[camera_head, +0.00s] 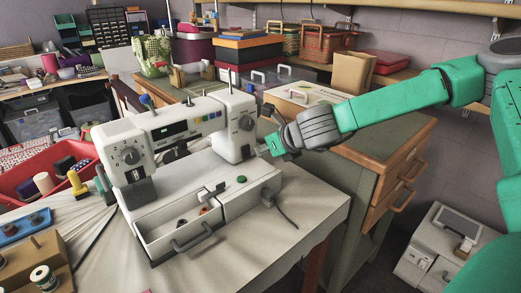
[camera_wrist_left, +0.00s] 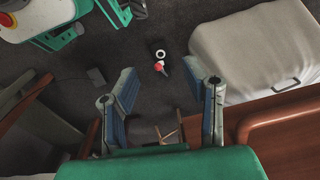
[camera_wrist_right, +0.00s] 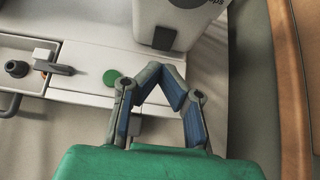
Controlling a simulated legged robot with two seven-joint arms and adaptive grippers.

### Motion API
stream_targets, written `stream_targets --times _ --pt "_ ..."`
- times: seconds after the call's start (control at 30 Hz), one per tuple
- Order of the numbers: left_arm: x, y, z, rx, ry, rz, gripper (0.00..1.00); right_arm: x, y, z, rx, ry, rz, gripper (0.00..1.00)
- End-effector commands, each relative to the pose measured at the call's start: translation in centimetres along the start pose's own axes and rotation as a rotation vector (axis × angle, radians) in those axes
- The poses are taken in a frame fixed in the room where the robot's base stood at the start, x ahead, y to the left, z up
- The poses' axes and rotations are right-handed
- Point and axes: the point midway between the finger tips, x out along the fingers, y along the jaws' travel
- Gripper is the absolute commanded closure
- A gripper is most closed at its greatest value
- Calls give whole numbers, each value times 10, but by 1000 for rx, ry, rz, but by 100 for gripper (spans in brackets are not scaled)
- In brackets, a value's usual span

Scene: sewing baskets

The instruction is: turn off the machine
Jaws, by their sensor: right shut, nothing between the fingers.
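A white sewing machine (camera_head: 188,130) stands on the cloth-covered table, with knobs, a small display and an open front drawer. A round green button (camera_head: 241,179) is on its base at the right; it also shows in the right wrist view (camera_wrist_right: 111,77). My right gripper (camera_head: 266,148) is beside the machine's right end. In the right wrist view my right gripper (camera_wrist_right: 165,74) is shut and empty, its tips right of the green button and apart from it in the picture. My left gripper (camera_wrist_left: 160,74) is open and empty, seen only in the left wrist view.
A red bin (camera_head: 38,180) with thread spools stands left of the machine. A wooden-topped drawer cabinet (camera_head: 385,150) is at the right, below my right arm. Boxes and baskets fill the back.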

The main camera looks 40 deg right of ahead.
Motion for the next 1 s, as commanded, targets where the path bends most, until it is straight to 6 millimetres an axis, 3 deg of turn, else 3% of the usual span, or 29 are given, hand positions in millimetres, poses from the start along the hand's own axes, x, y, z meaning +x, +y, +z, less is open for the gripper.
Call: stream_targets --times 0.5,0.7,1.0 --pt "-32 0 -3 0 4 0 60 -79 -1 23 4 -6 3 100" --pt "-36 0 -3 0 4 0 60 -90 1 24 -1 -2 1 100" --pt "-35 0 -3 0 4 0 60 -89 -2 22 2 -2 2 100"
